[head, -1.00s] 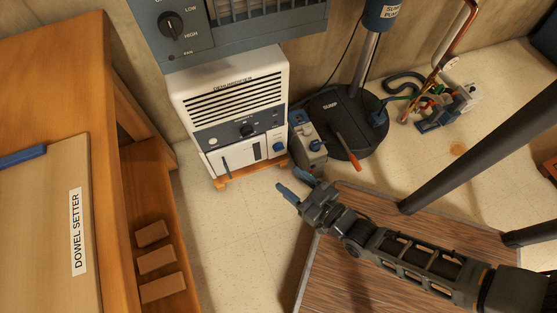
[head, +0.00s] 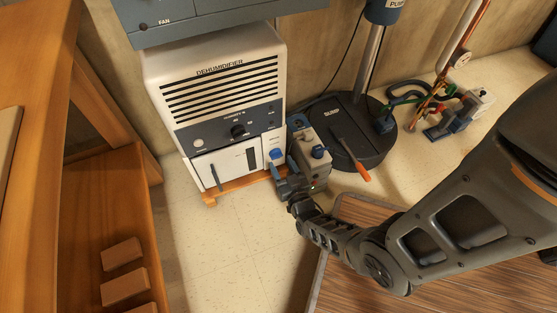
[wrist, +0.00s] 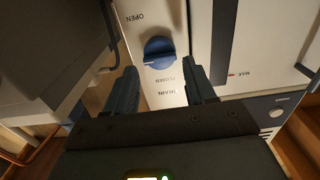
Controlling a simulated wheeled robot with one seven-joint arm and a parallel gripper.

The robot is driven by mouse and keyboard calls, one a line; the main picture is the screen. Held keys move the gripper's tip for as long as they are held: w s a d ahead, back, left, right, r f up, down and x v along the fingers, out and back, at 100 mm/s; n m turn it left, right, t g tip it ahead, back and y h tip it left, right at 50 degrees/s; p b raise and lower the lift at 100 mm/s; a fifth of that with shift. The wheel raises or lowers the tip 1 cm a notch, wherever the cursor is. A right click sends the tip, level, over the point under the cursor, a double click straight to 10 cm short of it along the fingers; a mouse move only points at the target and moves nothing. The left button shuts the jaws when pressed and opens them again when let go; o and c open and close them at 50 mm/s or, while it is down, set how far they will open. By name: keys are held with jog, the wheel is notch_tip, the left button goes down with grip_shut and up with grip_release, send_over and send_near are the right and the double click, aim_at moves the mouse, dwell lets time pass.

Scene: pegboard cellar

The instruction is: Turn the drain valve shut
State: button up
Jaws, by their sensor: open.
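The drain valve is a round blue knob (wrist: 159,50) on a pale panel marked OPEN, CLOSED and DRAIN in the wrist view. Its ridge looks to lie roughly across the picture; I cannot tell its exact setting. In the head view the blue valve (head: 275,154) is low on the right of the white dehumidifier (head: 165,100). My gripper (wrist: 162,88) is open and empty, with one finger each side of the panel strip below the knob in the wrist view. In the head view my gripper (head: 283,178) is just below the valve, its fingertips partly hidden.
A wooden shelf unit (head: 75,220) stands left. Pale floor (head: 225,260) is clear in front.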

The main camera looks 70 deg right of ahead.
aim_at(276, 155)
jog(key=x, duration=0.3)
jog(key=shift+w+d, duration=0.15)
jog(key=c, duration=0.7)
